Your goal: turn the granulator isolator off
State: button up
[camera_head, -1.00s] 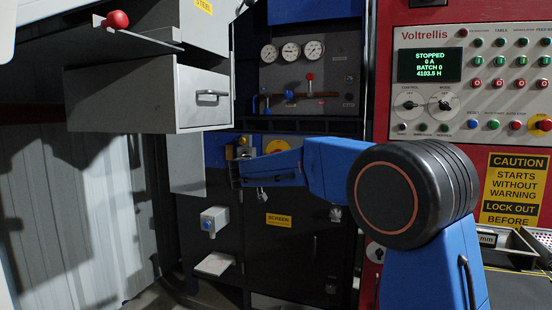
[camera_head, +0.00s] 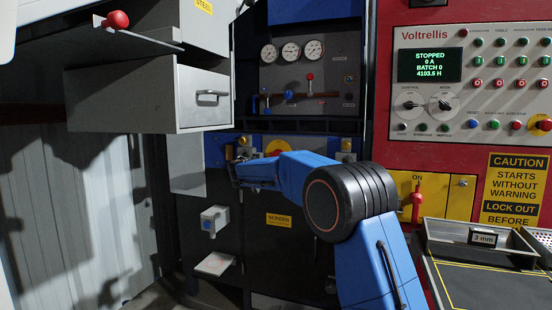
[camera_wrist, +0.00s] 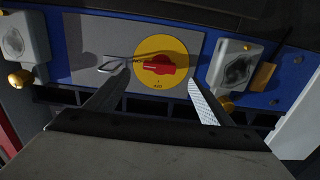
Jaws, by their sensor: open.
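A red rotary handle (camera_wrist: 158,68) sits on a yellow disc (camera_wrist: 158,48) on a grey plate in the wrist view. The handle lies nearly crosswise. The disc's small lettering is too blurred to read, so I cannot confirm its name. In the head view the yellow disc (camera_head: 275,146) is partly hidden by my arm. My gripper (camera_wrist: 158,77) is open, with one finger on each side of the handle in the picture and nothing held. Whether the fingers touch the panel is unclear. In the head view my gripper (camera_head: 240,174) is in front of the blue panel.
Grey fittings with yellow knobs, left (camera_wrist: 24,42) and right (camera_wrist: 233,66), flank the disc. A yellow box with a red lever (camera_head: 417,201) marked ON stands right of my arm. A grey drawer (camera_head: 150,98) juts out at left. The control panel display (camera_head: 430,65) reads STOPPED.

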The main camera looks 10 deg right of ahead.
jog(key=x, duration=0.8)
jog(key=shift+w+d, duration=0.1)
jog(key=c, duration=1)
jog(key=shift+c, duration=0.2)
jog(key=shift+n, duration=0.3)
jog(key=shift+r+n, duration=0.2)
jog(key=shift+n, duration=4.1)
jog(key=shift+r+n, duration=0.2)
jog(key=shift+n, duration=4.1)
